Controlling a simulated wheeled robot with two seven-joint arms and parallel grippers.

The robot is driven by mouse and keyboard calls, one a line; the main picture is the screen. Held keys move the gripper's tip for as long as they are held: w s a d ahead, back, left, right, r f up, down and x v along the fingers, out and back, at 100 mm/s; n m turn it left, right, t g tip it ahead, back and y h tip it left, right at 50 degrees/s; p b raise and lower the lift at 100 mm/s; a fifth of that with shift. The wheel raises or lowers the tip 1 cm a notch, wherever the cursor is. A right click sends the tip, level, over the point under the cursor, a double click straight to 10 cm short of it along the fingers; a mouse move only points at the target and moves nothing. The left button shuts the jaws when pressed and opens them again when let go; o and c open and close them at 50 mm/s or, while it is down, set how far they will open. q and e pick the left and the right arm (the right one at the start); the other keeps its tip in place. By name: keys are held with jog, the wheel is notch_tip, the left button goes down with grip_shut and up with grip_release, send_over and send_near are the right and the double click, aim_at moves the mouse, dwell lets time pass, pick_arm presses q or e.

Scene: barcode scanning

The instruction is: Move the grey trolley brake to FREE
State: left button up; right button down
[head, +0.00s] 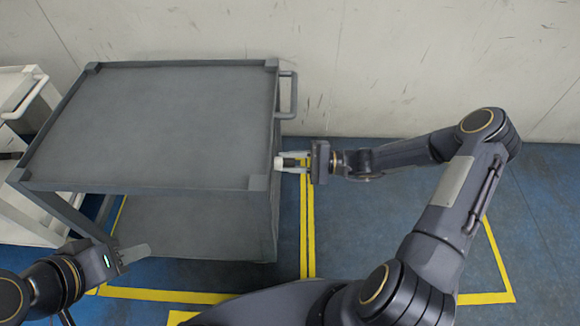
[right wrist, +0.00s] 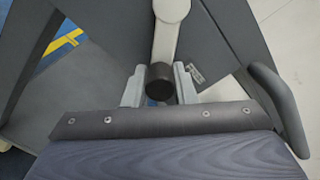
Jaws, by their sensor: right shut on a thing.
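The grey trolley (head: 150,125) stands left of centre in the head view. Its brake lever (right wrist: 171,35) is a pale bar with a dark round knob (right wrist: 160,82) at its end, at the trolley's side in the right wrist view. My right gripper (head: 293,163) reaches in from the right and is shut on the lever's knob end, one finger on each side. A small label (right wrist: 196,75) lies beside the lever, too small to read. My left gripper (head: 134,254) is low at the trolley's front left; whether its fingers are apart does not show.
A white trolley (head: 22,90) stands close on the left. A handle (head: 289,95) sticks out at the grey trolley's right end. A pale wall (head: 400,60) runs behind. Yellow lines (head: 308,220) mark the blue floor, which is open to the right.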

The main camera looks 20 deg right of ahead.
jog(key=shift+w+d+f+n, duration=0.15)
jog(key=shift+w+d+n, duration=0.15)
jog(key=shift+n, duration=0.2)
jog(key=shift+w, duration=0.1)
jog(key=c, duration=1.2)
grip_release()
jog(key=shift+a, duration=0.1)
jog(key=p+v, duration=0.1)
jog(key=v, duration=0.6)
jog(key=shift+d, duration=0.4)
